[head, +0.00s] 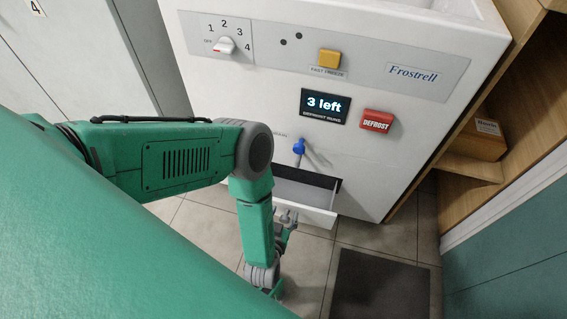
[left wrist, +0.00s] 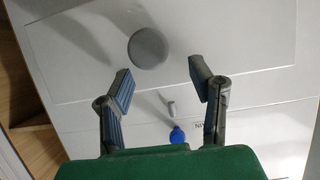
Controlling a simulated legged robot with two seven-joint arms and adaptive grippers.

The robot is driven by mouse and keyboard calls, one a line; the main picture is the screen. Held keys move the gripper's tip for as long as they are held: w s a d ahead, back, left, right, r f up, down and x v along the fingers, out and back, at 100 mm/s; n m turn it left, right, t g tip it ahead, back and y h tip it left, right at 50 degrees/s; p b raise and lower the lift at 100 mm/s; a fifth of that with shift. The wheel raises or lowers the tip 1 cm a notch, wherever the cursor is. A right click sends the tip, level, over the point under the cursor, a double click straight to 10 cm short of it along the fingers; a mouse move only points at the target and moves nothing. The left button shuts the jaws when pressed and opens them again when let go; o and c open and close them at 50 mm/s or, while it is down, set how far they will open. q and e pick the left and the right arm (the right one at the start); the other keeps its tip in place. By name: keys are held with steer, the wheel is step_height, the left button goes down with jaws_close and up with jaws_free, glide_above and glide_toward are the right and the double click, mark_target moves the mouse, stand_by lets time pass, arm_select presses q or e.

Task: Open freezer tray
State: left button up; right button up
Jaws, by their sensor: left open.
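The white freezer (head: 400,165) fills the middle of the head view. Its tray (head: 318,212) is low on the front and seems to stand out a little, with a dark gap above it. The wrist view is upside down and shows a white front panel (left wrist: 235,45) with a round grey knob (left wrist: 148,47). My left gripper (head: 287,214) is in front of the tray. In the wrist view its two fingers (left wrist: 161,78) are spread and empty, and the knob lies beyond the fingertips, apart from them. My right gripper is not in view.
A blue drain knob (head: 299,147) sticks out above the tray; it also shows in the wrist view (left wrist: 177,135). Higher up are a dial (head: 224,45), a yellow button (head: 328,58), a display (head: 325,106) and a red defrost button (head: 376,121). A dark mat (head: 380,285) lies on the floor.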

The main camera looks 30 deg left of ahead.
arm_select(q)
steer(key=r, duration=0.4)
steer(key=d+r, duration=0.1)
steer(key=r, duration=0.1)
steer(key=shift+r, duration=0.2)
steer(key=shift+a+r, duration=0.4)
steer(key=shift+r, duration=0.15)
steer(key=shift+d, duration=0.15)
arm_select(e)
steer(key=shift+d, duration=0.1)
arm_select(q)
steer(key=shift+d+r, duration=0.1)
steer(key=shift+d, duration=0.1)
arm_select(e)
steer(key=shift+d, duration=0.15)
